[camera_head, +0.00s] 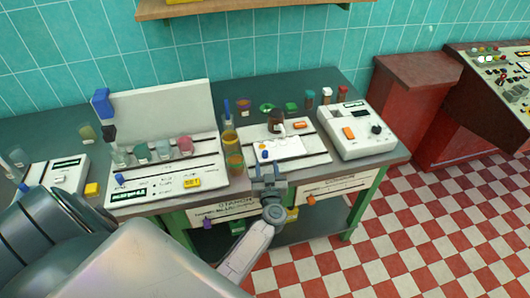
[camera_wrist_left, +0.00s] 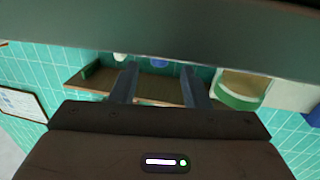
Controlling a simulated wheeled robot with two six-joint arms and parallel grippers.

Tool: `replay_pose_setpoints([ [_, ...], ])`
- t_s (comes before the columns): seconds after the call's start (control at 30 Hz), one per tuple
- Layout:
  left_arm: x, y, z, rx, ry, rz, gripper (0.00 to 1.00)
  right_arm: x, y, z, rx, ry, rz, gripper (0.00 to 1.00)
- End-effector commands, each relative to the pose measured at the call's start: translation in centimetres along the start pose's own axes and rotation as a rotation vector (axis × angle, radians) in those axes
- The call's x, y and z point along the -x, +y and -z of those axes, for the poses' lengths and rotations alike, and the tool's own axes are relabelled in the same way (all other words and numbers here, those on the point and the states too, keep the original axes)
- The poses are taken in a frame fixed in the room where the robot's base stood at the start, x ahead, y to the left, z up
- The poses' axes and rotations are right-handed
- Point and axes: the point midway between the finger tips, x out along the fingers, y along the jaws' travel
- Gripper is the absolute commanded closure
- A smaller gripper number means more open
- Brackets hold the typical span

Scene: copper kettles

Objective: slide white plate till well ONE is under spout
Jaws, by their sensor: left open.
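The white plate (camera_head: 282,148) lies on a pale flat device (camera_head: 312,150) on the dark bench, with small blue and orange marks near its left end. Its wells and numbers are too small to read. A dark brown vessel (camera_head: 276,121) stands just behind the plate; I cannot make out a spout clearly. My left gripper (camera_head: 268,172) is at the bench's front edge, just in front of the plate, open and with nothing seen between its fingers. The open fingers also show in the left wrist view (camera_wrist_left: 157,85). My right gripper is not in view.
A white machine with several beakers (camera_head: 168,175) stands left of the plate. A white box with an orange button (camera_head: 356,132) stands close on the right. A yellow-orange glass tube (camera_head: 230,140) is near the plate's left side. Small coloured cups line the back.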

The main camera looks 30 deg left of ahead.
Motion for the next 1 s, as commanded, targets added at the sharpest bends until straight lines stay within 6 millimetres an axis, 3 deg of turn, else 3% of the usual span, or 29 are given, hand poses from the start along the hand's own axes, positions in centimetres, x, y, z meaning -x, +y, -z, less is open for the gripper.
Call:
replay_pose_setpoints([
  [0.1, -2.5, 0.0, 0.2, -0.001, 0.002, 0.0, 0.58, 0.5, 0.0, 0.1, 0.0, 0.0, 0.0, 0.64],
  [0.3, -5.3, 0.0, 0.1, 0.0, 0.001, -0.001, 0.58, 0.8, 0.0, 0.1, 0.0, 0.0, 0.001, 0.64],
  [0.73, -6.4, 0.0, 0.0, 0.001, 0.0, -0.001, 0.58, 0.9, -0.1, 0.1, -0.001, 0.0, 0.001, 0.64],
  [0.93, -6.3, 0.0, 0.0, 0.001, 0.0, -0.001, 0.95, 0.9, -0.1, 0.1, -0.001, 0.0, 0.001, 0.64],
  [1.0, -6.3, 0.0, 0.0, 0.001, 0.0, -0.001, 1.0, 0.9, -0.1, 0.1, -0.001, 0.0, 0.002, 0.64],
])
